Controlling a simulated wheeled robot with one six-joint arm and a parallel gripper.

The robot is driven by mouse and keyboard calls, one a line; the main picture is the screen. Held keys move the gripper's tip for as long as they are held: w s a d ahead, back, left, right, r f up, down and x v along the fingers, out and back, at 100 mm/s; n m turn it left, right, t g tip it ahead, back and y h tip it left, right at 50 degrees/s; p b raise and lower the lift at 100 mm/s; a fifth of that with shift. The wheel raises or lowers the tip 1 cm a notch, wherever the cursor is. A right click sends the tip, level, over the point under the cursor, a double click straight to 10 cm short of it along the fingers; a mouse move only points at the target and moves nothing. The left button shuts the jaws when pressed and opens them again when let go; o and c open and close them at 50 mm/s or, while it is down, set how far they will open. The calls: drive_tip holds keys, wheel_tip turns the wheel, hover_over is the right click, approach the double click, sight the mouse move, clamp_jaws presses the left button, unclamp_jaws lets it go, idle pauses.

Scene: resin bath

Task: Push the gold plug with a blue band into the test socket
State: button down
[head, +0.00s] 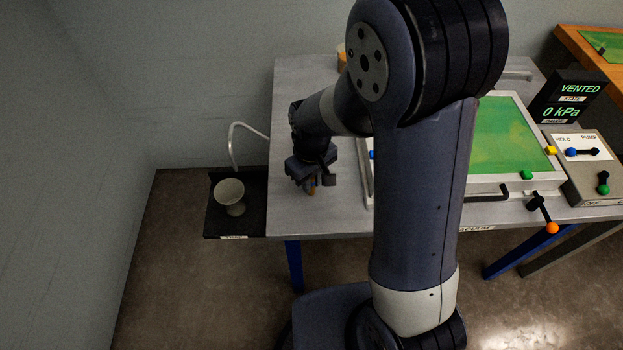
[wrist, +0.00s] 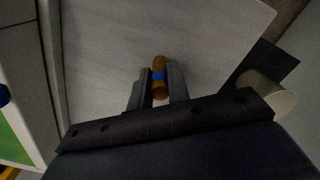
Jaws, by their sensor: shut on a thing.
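The gold plug with a blue band (wrist: 159,77) is between the two fingers of my gripper (wrist: 158,84) in the wrist view. The fingers are shut on it around the blue band, and its gold ends stick out past them. In the head view my gripper (head: 312,185) is over the left part of the grey table (head: 330,217), pointing down. Only a small gold bit of the plug (head: 311,189) shows there below the fingers. I cannot make out the test socket in either view; my arm hides part of the table.
A pale cup (head: 230,194) stands on a black shelf (head: 252,215) left of the table, beside a curved pipe (head: 233,145). A green-topped framed unit (head: 500,140) with coloured knobs is on the right. A black display (head: 572,97) reads VENTED, 0 kPa. The table's front left is clear.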

drive_tip(key=shift+f, duration=0.1)
drive_tip(key=c, duration=1.3)
unclamp_jaws()
drive_tip(key=shift+c, duration=0.2)
